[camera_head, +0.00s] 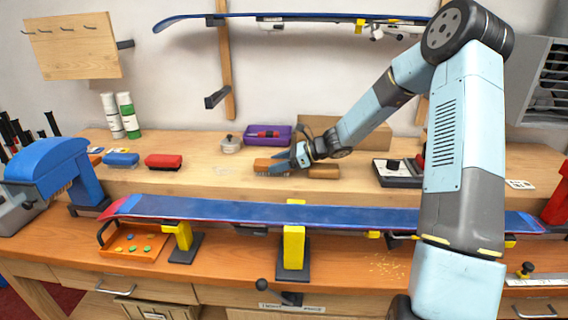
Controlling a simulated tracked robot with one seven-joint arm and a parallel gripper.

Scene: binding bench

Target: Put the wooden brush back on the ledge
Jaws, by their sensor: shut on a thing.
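The wooden brush (265,166) is an orange-brown block at the middle of the raised wooden ledge (215,182) behind the bench. My gripper (283,164) reaches in from the right and is shut on the brush, covering its right part. The brush is level and low over the ledge; I cannot tell whether it touches the surface. A second brown wooden block (324,171) lies on the ledge just right of my gripper.
A blue brush (121,159) and a red brush (164,161) lie left on the ledge. Behind are a clear jar (231,145), a purple bin (268,136) and a cardboard box (345,130). A blue board (260,211) spans the bench in front on yellow supports.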

